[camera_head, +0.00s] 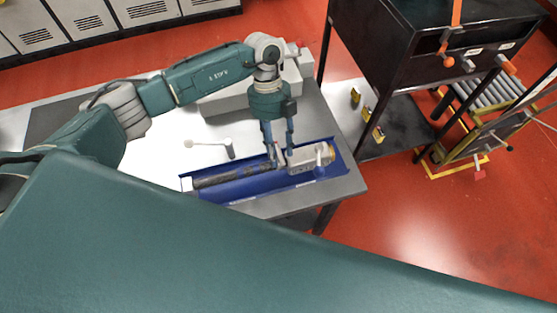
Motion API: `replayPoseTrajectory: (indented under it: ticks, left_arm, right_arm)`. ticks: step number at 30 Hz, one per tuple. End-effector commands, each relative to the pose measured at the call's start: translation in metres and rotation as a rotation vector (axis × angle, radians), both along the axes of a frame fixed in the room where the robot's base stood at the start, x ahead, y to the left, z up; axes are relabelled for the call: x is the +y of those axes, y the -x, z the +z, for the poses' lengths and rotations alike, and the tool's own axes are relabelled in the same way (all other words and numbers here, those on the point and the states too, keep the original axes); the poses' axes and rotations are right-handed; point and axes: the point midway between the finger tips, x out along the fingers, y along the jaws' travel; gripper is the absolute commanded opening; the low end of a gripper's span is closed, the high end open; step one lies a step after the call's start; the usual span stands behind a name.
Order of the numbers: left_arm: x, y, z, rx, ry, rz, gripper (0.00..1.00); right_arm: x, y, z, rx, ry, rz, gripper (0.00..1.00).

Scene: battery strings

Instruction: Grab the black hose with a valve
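A black hose (230,176) lies lengthwise in a long blue tray (240,196) on the table. A pale grey valve body (303,161) with a yellowish end sits in line with it at the tray's right end. My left gripper (280,158) points down over the tray, where the hose meets the valve. Its two fingers are spread apart, with their tips down near the hose and valve. I cannot tell whether they touch either. The fingers partly hide the joint. My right gripper is not in view.
The table (275,207) has a grey edge. A white-handled tool (212,146) lies behind the tray, and a pale grey box (228,100) stands farther back. A black cabinet (400,60) stands to the right. Open red floor (430,230) lies at lower right.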

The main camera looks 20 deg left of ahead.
Motion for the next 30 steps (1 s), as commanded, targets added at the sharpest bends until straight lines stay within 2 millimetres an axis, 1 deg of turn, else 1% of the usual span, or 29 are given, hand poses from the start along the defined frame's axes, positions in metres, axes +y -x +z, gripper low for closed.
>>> replayPoseTrajectory:
  ticks: [1,6,12,14,15,18,30]
  left_arm:
    - [-0.001,0.003,-0.004,0.003,-0.001,0.002,0.39]
    - [-0.004,0.006,-0.017,0.0,0.0,0.001,0.39]
    - [-0.004,0.005,-0.018,-0.001,-0.001,0.0,0.39]
    - [-0.004,0.005,-0.017,-0.001,0.0,0.0,0.27]
    - [-0.004,0.005,-0.017,-0.001,0.0,0.0,0.19]
    - [-0.004,0.005,-0.017,-0.001,0.0,0.0,0.0]
    - [-0.004,0.004,-0.015,-0.004,0.004,0.001,0.0]
  right_arm:
    - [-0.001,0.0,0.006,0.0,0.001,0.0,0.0]
    - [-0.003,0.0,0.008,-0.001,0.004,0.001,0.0]
    - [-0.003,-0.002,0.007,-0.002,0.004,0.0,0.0]
    - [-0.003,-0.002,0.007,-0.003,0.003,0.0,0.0]
    - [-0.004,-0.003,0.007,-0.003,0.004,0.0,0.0]
    - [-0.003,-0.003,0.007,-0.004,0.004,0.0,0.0]
    - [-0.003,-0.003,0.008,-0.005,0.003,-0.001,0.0]
